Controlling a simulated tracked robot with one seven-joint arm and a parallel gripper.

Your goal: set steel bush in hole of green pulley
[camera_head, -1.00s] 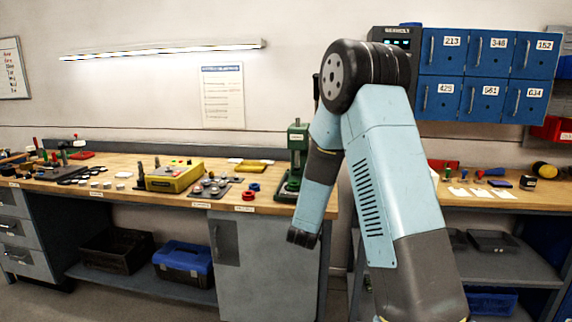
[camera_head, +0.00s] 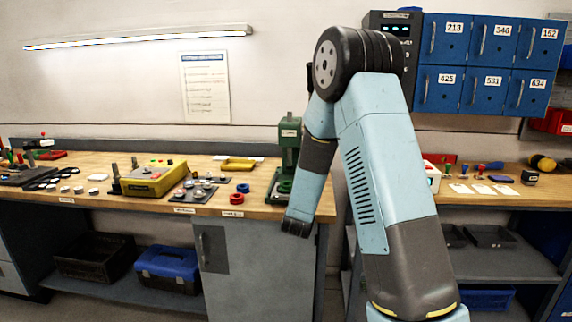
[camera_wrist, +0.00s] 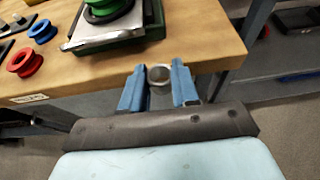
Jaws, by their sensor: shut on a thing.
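The steel bush (camera_wrist: 159,75) is a small grey ring between the two blue fingers of my gripper (camera_wrist: 159,88) in the wrist view. The gripper is shut on it, and it is in front of the bench's front edge. The green pulley (camera_wrist: 112,10) lies at the top of the wrist view, beyond the bush and to its left, on a metal plate of the green press. Its upper part is cut off there, so its hole is not seen. In the head view the pulley (camera_head: 285,187) sits low on the press. The bush cannot be made out there.
The green press (camera_head: 288,150) stands near the right end of the wooden bench (camera_wrist: 190,52). A red pulley (camera_wrist: 25,62) and a blue pulley (camera_wrist: 43,31) lie to its left. A yellow box (camera_head: 150,180) stands farther left. A gap separates this bench from the right bench (camera_head: 480,199).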

